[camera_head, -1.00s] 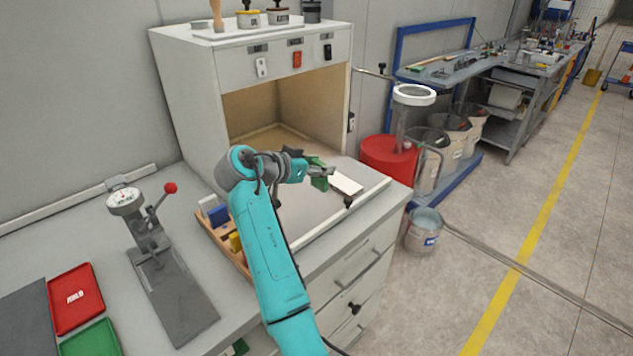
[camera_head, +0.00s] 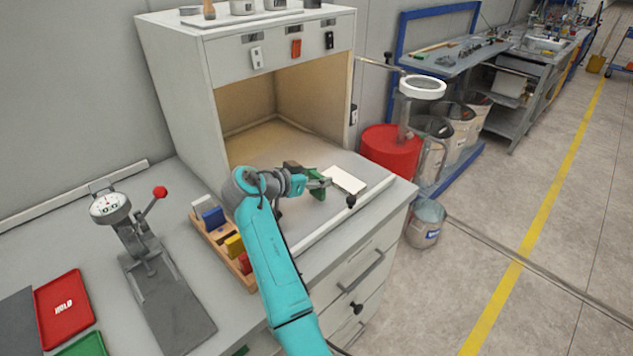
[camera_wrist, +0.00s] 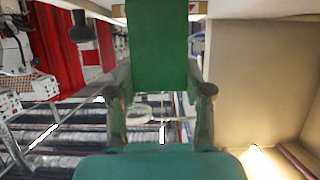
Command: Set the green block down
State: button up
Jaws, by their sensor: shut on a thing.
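The green block (camera_head: 317,184) is held in my gripper (camera_head: 322,182), just left of a white pad at the mouth of the booth. In the wrist view the green block (camera_wrist: 158,45) stands between the two fingers of my gripper (camera_wrist: 160,92), which touch its sides. The head view is too small to tell whether the block touches the booth floor.
A white rectangular pad (camera_head: 346,181) lies on the booth floor right of the block. A wooden rack (camera_head: 222,243) with blue and yellow blocks stands left of my arm. A dial gauge press (camera_head: 140,235) stands further left. A red drum (camera_head: 388,153) is beside the bench.

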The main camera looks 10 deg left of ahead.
jog(key=shift+f, duration=0.8)
jog(key=o, duration=1.2)
jog(key=v, duration=0.7)
jog(key=shift+s+a+r, duration=0.15)
jog(key=shift+s, duration=0.05)
